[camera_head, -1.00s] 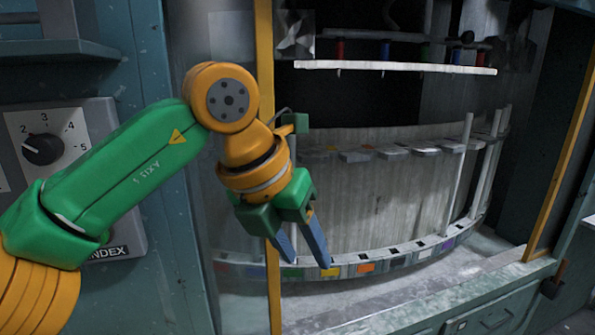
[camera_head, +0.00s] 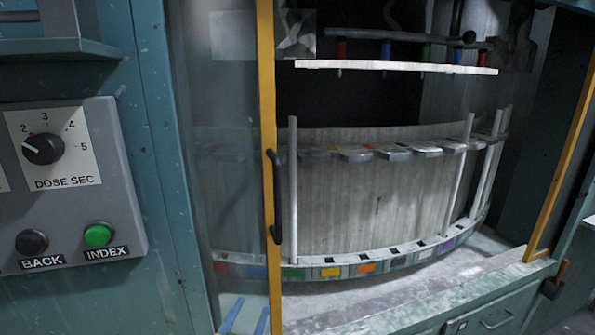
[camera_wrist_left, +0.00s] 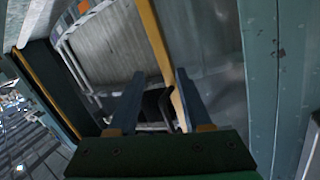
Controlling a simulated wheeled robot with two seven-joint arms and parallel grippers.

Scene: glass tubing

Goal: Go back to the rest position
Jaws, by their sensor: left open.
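My left gripper (camera_head: 246,317) shows only as two blue fingertips at the bottom edge of the head view, in front of the cabinet. In the left wrist view its two blue fingers (camera_wrist_left: 155,100) stand apart with nothing held between them. The rest of the left arm is outside the head view. My right gripper is in neither view. A curved carousel rack (camera_head: 345,205) stands inside the cabinet, with upright glass tubes (camera_head: 293,190) at its left and right.
A yellow-edged glass door (camera_head: 266,120) with a black handle (camera_head: 273,197) stands left of the opening. A control panel (camera_head: 70,185) has a dose dial, a black BACK button and a green INDEX button. A white shelf (camera_head: 395,67) holds small coloured pieces. A drawer (camera_head: 495,310) is below right.

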